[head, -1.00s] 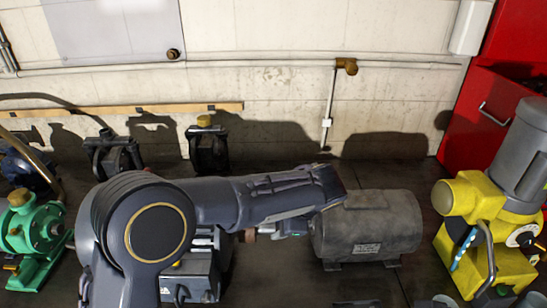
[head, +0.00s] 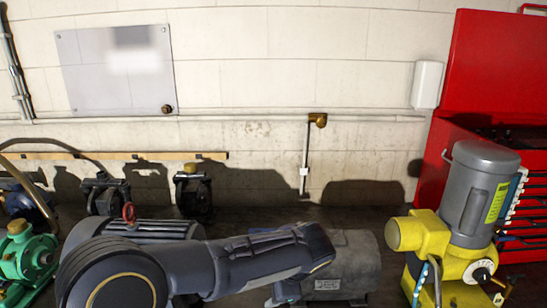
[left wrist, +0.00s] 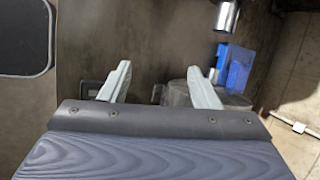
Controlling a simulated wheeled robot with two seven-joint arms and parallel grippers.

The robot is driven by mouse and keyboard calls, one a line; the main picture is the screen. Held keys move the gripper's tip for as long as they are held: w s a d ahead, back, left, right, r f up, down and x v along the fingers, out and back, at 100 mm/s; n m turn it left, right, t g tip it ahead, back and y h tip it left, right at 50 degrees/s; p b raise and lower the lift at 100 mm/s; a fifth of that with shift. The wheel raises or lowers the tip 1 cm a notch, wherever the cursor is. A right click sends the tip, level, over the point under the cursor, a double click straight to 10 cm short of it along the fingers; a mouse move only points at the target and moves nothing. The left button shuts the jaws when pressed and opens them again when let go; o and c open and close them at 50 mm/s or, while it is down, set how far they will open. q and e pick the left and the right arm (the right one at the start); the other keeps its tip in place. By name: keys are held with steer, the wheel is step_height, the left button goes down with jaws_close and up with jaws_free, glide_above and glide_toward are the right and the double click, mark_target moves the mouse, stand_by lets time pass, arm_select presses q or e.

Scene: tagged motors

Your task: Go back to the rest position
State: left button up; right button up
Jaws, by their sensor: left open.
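My left gripper (head: 288,292) is at the bottom of the head view, at the end of my dark arm and in front of the grey motor (head: 348,262). In the left wrist view its two pale fingers (left wrist: 159,82) are apart with nothing between them. My arm hides part of the grey motor and of a dark motor with a red ring (head: 140,229). My right gripper is in neither view. No tag can be read in these frames.
A yellow and grey machine (head: 407,233) stands at the right, before a red tool cabinet (head: 487,75). A green pump (head: 28,257) is at the left. Small dark pumps (head: 193,190) stand near the wall. A blue block (left wrist: 236,68) shows in the wrist view.

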arm_select(q)
steer(key=s+a+r+n+g+h, duration=0.1)
steer(key=s+a+r+n+h, duration=0.15)
steer(key=s+a+n, duration=0.45)
steer(key=s+a+r+n+h, duration=0.1)
steer(key=s+a+n+h, duration=0.25)
steer(key=s+a, duration=0.8)
steer(key=s+a+f+n+t+h+b, duration=0.1)
steer(key=s+f+n+t+h, duration=0.1)
steer(key=s+n, duration=0.5)
steer(key=shift+s+a+f, duration=0.35)
steer(key=shift+s+f, duration=0.1)
steer(key=shift+f, duration=0.25)
